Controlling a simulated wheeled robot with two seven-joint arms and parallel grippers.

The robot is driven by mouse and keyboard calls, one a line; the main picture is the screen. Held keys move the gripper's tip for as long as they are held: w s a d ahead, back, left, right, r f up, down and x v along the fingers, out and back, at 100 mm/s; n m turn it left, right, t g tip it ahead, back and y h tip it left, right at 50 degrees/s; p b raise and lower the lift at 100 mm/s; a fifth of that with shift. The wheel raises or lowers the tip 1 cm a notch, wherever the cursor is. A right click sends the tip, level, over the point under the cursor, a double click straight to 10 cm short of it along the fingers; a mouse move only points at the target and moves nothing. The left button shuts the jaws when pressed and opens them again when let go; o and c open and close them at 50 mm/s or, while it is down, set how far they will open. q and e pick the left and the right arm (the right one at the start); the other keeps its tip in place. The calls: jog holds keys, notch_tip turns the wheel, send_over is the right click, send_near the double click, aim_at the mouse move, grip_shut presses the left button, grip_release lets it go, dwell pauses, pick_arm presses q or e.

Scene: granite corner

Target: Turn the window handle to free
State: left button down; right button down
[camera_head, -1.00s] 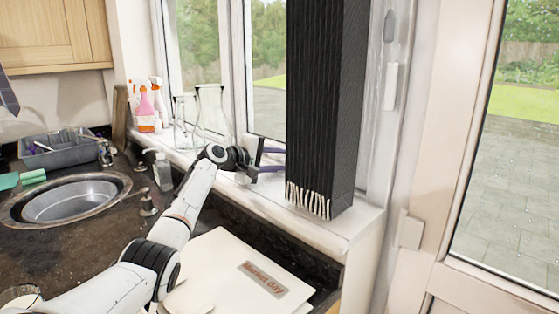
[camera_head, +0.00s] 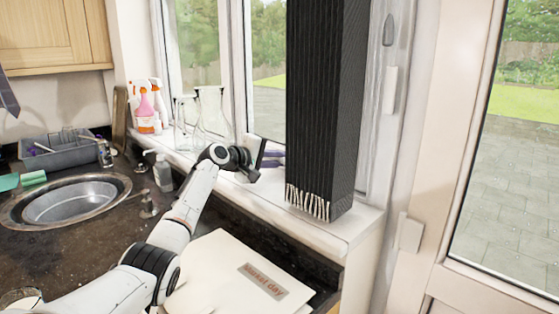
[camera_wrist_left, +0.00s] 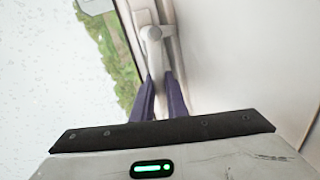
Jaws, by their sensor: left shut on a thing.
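The window handle (camera_wrist_left: 152,55) is pale and slim, with its rounded base on the white window frame, in the left wrist view. My left gripper (camera_wrist_left: 159,85) has its two purple fingers closed around the handle's lower part, one on each side. In the head view, my left gripper (camera_head: 276,158) reaches toward the window just left of the tall black ribbed panel. The handle is hidden there. My right gripper is out of view.
The tall black ribbed panel (camera_head: 320,100) stands on the white sill close to my fingers. Glass vessels (camera_head: 212,115) and spray bottles (camera_head: 147,105) stand left along the sill. A cream bag (camera_head: 225,270) lies on the dark counter below, beside the sink (camera_head: 70,203).

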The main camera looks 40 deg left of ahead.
pick_arm(q)
jog(key=shift+d+r+m+y+p, duration=0.15)
jog(key=shift+r+m+y+p, duration=0.15)
jog(key=shift+r+m, duration=0.25)
jog(key=shift+d+r+m+y+p, duration=0.2)
jog(key=shift+r+m+p, duration=0.2)
jog(key=shift+m, duration=0.15)
jog(key=shift+s+d+r+m+y+p, duration=0.1)
jog(key=shift+d+r+m+y+p, duration=0.2)
jog(key=shift+r+m+y+p, duration=0.5)
jog(key=shift+f+m+h, duration=0.15)
jog(key=shift+m+h, duration=0.15)
jog(key=shift+h, duration=0.1)
jog(key=shift+b, duration=0.3)
jog(key=c, duration=1.7)
grip_release()
jog(key=shift+c, duration=0.2)
jog(key=b+v, duration=0.1)
jog(key=v, duration=0.9)
jog(key=shift+s+b, duration=0.2)
jog(key=shift+b, duration=0.1)
jog(key=shift+d+f, duration=0.1)
jog(key=shift+f, duration=0.05)
